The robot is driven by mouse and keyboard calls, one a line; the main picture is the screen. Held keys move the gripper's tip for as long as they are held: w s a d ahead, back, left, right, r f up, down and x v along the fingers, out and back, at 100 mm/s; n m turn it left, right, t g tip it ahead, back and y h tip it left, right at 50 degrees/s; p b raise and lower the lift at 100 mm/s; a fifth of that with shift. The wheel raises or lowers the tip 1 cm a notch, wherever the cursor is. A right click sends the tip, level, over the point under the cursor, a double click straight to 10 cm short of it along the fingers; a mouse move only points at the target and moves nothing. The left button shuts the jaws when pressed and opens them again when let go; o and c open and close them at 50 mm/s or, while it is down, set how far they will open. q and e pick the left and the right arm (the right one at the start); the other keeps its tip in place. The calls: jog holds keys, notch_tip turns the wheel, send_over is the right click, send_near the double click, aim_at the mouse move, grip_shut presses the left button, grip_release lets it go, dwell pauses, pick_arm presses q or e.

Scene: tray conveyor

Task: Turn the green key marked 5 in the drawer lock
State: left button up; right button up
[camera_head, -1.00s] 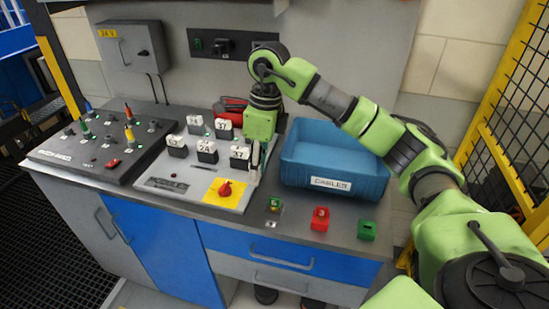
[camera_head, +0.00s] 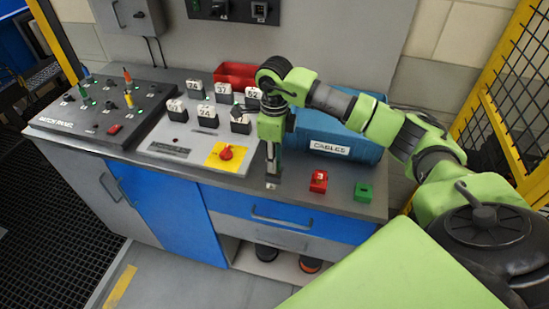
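My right gripper (camera_head: 272,172) points straight down at the front of the countertop, left of the red key block. Its fingertips are at the spot of the left green key block, which they and the arm now mostly hide. I cannot read its number or tell whether the fingers touch or hold it. A red key block (camera_head: 319,181) and another green key block (camera_head: 363,192) stand to the right, both upright and apart from the gripper. The blue drawer (camera_head: 290,217) is shut below the counter edge. I cannot make out a lock on it. My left gripper is not in view.
A blue bin labelled CABLES (camera_head: 365,149) stands right behind the gripper. A grey panel with several numbered white-topped blocks and a red knob on yellow (camera_head: 226,153) lies to the left. A dark switch panel (camera_head: 100,115) is farther left. A red box (camera_head: 234,73) is behind.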

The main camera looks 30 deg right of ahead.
jog(key=shift+f, duration=0.75)
grip_shut()
jog(key=shift+m, duration=1.6)
jog(key=shift+m+p, duration=0.3)
jog(key=shift+m, duration=1.2)
